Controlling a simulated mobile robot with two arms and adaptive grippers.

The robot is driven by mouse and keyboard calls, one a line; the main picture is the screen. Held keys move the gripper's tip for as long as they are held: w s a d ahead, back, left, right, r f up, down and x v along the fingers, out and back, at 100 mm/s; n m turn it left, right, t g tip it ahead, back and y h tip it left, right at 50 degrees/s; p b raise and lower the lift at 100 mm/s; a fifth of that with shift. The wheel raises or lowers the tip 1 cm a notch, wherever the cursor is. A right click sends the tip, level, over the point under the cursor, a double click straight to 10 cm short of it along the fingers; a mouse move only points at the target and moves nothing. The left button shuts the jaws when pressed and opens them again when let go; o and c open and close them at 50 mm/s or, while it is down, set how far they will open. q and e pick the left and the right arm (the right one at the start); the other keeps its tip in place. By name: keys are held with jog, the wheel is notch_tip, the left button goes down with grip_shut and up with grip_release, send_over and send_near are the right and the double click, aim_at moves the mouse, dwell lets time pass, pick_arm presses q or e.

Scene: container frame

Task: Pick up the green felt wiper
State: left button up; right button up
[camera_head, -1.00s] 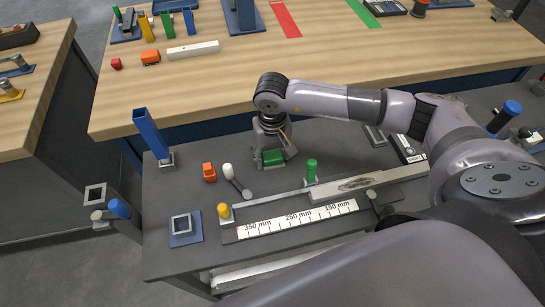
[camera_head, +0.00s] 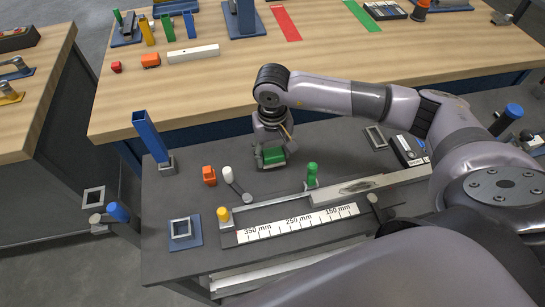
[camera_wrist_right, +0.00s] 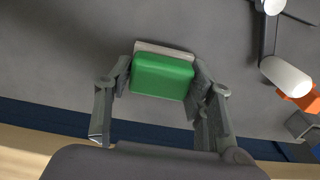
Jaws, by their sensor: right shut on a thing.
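The green felt wiper (camera_head: 273,156) is a small green block with a pale layer along one side. It is at the back part of the dark grey table (camera_head: 330,150). My right gripper (camera_head: 271,148) points down and is shut on it. In the right wrist view the wiper (camera_wrist_right: 163,75) sits between the two fingers of the right gripper (camera_wrist_right: 163,80), one on each short side. The wiper seems to be slightly above the table surface, but the gap is hard to judge. My left gripper is not in view.
A white-ended lever (camera_head: 231,178) and an orange block (camera_head: 209,175) stand just left of the wiper. A green-knobbed stop (camera_head: 312,174) and a ruler rail (camera_head: 297,223) lie in front. A blue post (camera_head: 150,137) rises at the left. The wooden bench (camera_head: 225,85) is behind.

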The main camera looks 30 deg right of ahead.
aim_at(272, 151)
notch_tip(272, 151, up, 17)
jog(key=b, duration=0.3)
jog(key=shift+r, duration=0.2)
jog(key=o, duration=0.6)
jog(key=c, duration=0.5)
